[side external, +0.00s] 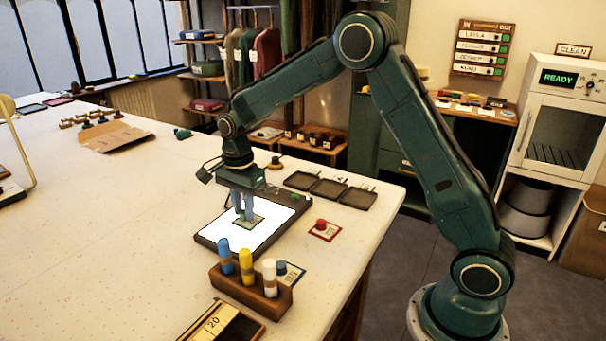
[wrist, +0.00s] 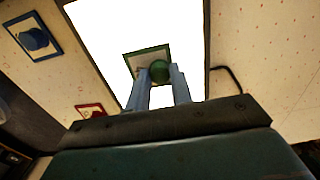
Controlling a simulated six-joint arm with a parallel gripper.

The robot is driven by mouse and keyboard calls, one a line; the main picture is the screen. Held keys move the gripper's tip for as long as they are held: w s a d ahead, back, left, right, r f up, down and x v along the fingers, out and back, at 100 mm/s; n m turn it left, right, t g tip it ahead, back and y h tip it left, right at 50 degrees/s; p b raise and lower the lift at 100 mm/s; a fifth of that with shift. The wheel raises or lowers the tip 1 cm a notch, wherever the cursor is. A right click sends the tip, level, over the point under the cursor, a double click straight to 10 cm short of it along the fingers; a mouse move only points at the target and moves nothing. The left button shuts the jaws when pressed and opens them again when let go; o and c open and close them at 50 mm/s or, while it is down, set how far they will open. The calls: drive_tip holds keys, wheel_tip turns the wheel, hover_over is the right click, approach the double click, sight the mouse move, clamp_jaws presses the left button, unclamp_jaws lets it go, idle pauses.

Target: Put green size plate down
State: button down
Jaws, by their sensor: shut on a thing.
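The green size plate (wrist: 143,58) is a small square with a green border and a round green knob (wrist: 159,71). My gripper (wrist: 160,88) is shut on the knob, one finger on each side. In the side view the plate (side external: 250,222) is just under my gripper (side external: 244,216), over the bright white panel (side external: 225,232) of a dark-framed light pad. I cannot tell whether the plate touches the panel. The fingers hide part of the plate and knob.
Dark trays (side external: 329,188) sit at the table's far edge. The left tabletop is mostly clear.

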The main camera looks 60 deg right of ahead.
drive_tip(key=c, duration=1.2)
unclamp_jaws()
drive_tip(key=shift+f, duration=0.1)
drive_tip(key=shift+c, duration=0.2)
wheel_tip(320, 180, up, 12)
